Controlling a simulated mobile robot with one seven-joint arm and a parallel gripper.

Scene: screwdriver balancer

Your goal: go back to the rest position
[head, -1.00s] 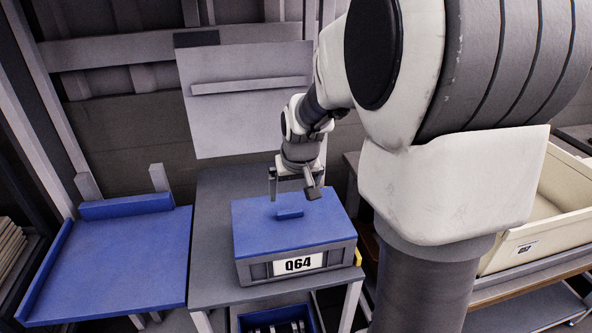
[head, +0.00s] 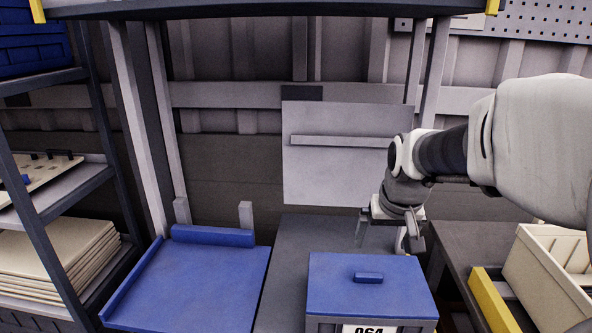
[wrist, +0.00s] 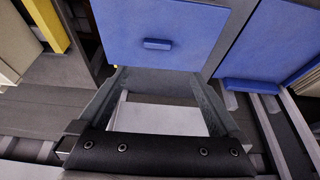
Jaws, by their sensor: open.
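My gripper (head: 382,243) is open and empty in the head view. It hangs fingers down near the back right edge of the box, apart from the lid handle. The grey box (head: 320,325) is closed by a flat blue lid (head: 335,297) with a small blue handle (head: 368,277). Its label is cut by the frame's lower edge. In the wrist view the lid (wrist: 195,25) and its handle (wrist: 157,44) lie at the top, and nothing shows held.
The box stands on a grey table (head: 285,255). A blue tray surface (head: 200,290) is at its left, with a shelf of stacked boards (head: 60,265) beyond. A cream bin (head: 550,270) and a yellow bar (head: 492,300) are at the right. A grey panel (head: 345,175) hangs behind.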

